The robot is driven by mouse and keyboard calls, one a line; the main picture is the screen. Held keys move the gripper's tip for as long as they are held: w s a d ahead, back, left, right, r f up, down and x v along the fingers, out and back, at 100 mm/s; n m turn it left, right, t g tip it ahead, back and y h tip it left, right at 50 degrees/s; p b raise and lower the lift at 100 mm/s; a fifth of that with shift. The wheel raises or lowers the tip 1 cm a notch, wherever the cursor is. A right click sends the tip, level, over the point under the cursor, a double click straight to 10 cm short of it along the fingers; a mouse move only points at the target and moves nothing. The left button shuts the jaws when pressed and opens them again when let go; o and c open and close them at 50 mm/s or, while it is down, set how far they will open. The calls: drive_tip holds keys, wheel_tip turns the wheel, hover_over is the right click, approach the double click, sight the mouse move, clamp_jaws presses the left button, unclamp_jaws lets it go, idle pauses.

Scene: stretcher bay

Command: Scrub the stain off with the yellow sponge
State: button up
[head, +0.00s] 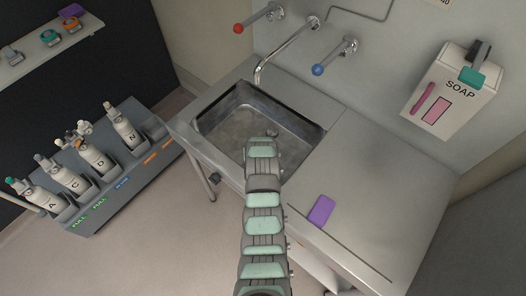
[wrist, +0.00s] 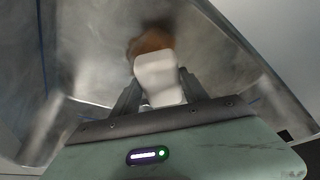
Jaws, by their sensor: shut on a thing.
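In the wrist view my gripper (wrist: 159,90) is shut on a pale, nearly white block (wrist: 158,72), held between its two dark fingers. Its colour looks off-white here, so I cannot tell whether it is the yellow sponge. A brown stain (wrist: 150,40) shows on the metal just beyond the block's far end. The block overlaps the stain's near edge in the picture; I cannot tell whether they touch. In the head view my arm reaches over the steel sink basin (head: 225,126), and my gripper and the block are hidden behind it.
A purple block (head: 321,211) lies on the steel counter (head: 375,190) right of the basin. A tap (head: 285,50) with red and blue handles rises behind the basin. A soap box (head: 450,88) hangs at right. Gas bottles (head: 93,157) stand in a rack at left.

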drive_tip(key=shift+s+a+p, duration=0.4)
drive_tip(key=shift+s+a, duration=0.15)
drive_tip(key=shift+s, duration=0.1)
drive_tip(key=shift+s+a+r+p, duration=0.3)
drive_tip(key=shift+s+a+p, duration=0.15)
drive_tip(key=shift+a+p, duration=0.05)
drive_tip(key=shift+s+a+f, duration=0.25)
drive_tip(key=shift+s+a, duration=0.15)
drive_tip(key=r+p, duration=0.1)
drive_tip(key=r, duration=0.2)
drive_tip(key=r+p, duration=0.1)
drive_tip(key=r, duration=0.2)
drive_tip(key=shift+s+a+p, duration=0.15)
drive_tip(key=shift+s+p, duration=0.05)
drive_tip(key=shift+p, duration=0.15)
